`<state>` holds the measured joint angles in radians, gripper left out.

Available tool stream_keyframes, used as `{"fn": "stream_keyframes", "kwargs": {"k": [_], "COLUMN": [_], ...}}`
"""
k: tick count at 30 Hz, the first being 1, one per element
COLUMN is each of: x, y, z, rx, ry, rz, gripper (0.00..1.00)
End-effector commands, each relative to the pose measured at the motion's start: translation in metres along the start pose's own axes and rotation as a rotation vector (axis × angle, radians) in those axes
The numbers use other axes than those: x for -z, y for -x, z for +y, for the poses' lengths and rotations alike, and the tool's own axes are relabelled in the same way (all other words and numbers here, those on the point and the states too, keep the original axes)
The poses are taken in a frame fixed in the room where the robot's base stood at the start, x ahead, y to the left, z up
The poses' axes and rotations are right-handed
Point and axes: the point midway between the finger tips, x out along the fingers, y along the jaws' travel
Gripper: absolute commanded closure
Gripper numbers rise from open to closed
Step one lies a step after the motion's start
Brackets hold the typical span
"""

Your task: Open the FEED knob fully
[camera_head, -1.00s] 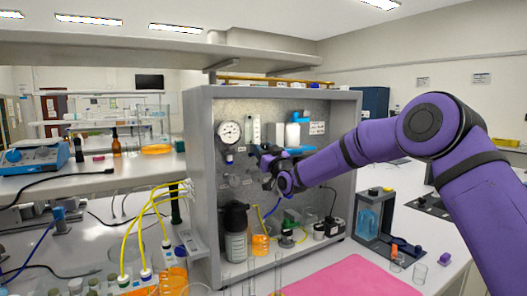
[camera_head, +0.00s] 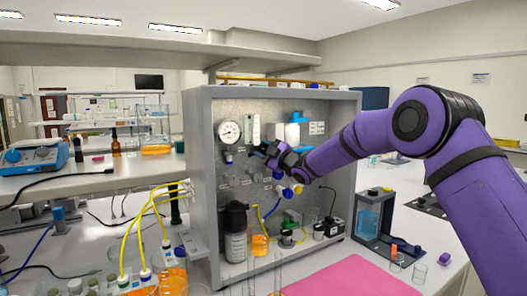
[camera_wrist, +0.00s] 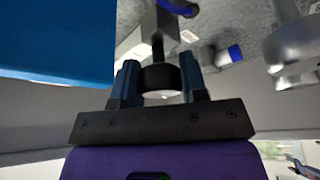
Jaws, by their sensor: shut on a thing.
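My gripper (camera_head: 262,150) reaches into the grey open-front rig (camera_head: 202,190), close to its back panel and right of the round gauge (camera_head: 230,131). In the wrist view, my two dark fingers (camera_wrist: 160,84) are shut on the sides of a dark round knob (camera_wrist: 159,75) with a pale face. A dark stem runs from the knob to a grey block (camera_wrist: 160,25). I cannot read a FEED label, and how far the knob is turned does not show. In the head view my gripper hides the knob.
The wrist view shows a large blue surface (camera_wrist: 55,40) at left, a blue-ended fitting (camera_wrist: 233,53) and a silvery part (camera_wrist: 290,45). A dark bottle (camera_head: 235,218) stands below.

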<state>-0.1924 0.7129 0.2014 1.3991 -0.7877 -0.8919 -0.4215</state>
Motion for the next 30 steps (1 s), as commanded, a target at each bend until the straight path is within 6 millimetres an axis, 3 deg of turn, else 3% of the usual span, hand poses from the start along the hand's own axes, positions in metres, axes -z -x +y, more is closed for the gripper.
{"fn": "stream_keyframes", "kwargs": {"k": [30], "x": [0.001], "y": [-0.0006], "z": [0.0004], "rx": [0.372], "ry": [0.894], "rz": [0.002], "gripper": [0.84]}}
